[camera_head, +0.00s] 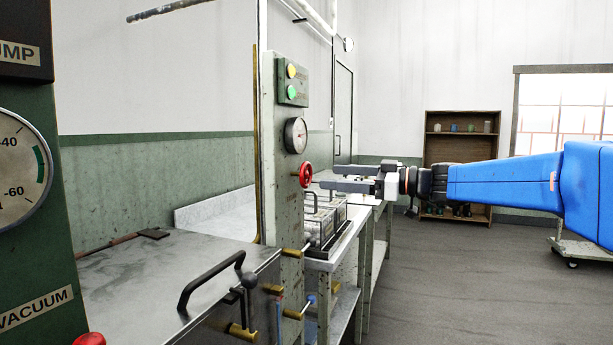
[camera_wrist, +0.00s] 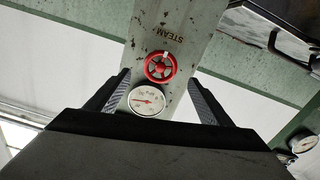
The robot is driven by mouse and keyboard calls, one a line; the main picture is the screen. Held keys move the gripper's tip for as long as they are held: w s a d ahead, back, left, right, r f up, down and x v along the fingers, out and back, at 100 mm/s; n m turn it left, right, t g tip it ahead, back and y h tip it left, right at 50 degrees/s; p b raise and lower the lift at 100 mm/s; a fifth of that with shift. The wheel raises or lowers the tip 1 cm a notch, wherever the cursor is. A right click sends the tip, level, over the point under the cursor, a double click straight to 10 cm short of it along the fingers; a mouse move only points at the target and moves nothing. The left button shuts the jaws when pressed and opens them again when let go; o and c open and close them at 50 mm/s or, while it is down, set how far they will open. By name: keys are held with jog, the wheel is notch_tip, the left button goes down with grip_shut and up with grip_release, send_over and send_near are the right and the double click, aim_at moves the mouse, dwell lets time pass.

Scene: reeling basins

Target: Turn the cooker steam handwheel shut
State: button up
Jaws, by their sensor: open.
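The red steam handwheel (camera_head: 306,175) is on the narrow grey-green panel, below a round gauge (camera_head: 295,135). In the wrist view the red handwheel (camera_wrist: 160,68) is seen face-on, with a pale mark on its rim and the word STEAM beside it. My gripper (camera_head: 322,183) points at the handwheel from the right, close to it. In the wrist view my gripper (camera_wrist: 160,92) has its two fingers wide apart, one each side of the gauge, with nothing between them. Whether a fingertip touches the wheel cannot be told.
A green box (camera_head: 292,82) with yellow and green lamps sits above the gauge. A metal-topped cooker (camera_head: 170,270) with a black handle is at the front left. A wire basket (camera_head: 325,222) stands on the bench behind the panel.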

aim_at(309, 175)
jog(key=x, duration=0.8)
jog(key=shift+w+a, duration=0.15)
jog(key=shift+a, duration=0.25)
jog(key=c, duration=1.1)
